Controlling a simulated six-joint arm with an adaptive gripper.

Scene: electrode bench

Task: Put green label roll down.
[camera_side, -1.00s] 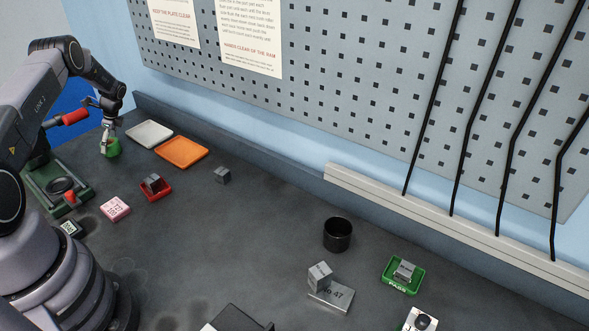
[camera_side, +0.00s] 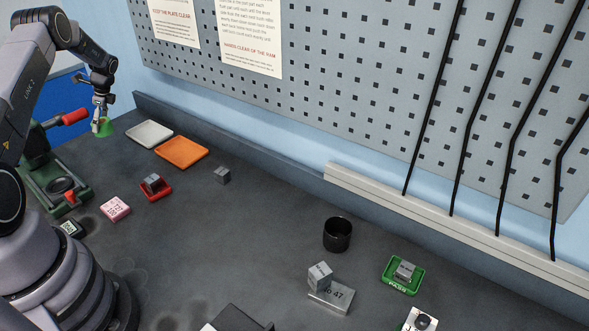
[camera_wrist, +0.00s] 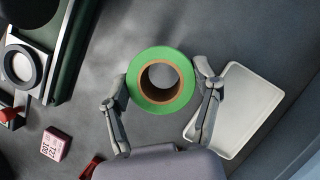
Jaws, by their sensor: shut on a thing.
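The green label roll (camera_wrist: 141,69) is a green ring with a brown core, seen end-on in the wrist view. My gripper (camera_wrist: 162,85) is shut on it, with one finger on each side of the roll. In the side view the roll (camera_side: 105,128) is at the far left, partly hidden by my gripper (camera_side: 101,124). It appears to be held above the bench, to the left of the white tray.
A white tray (camera_side: 149,134) and an orange tray (camera_side: 181,152) lie near the back wall. A green press (camera_side: 45,170) stands at left. A red tray (camera_side: 156,193) with a grey block and a pink label block (camera_side: 115,208) are nearer. The middle bench (camera_side: 250,220) is mostly clear.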

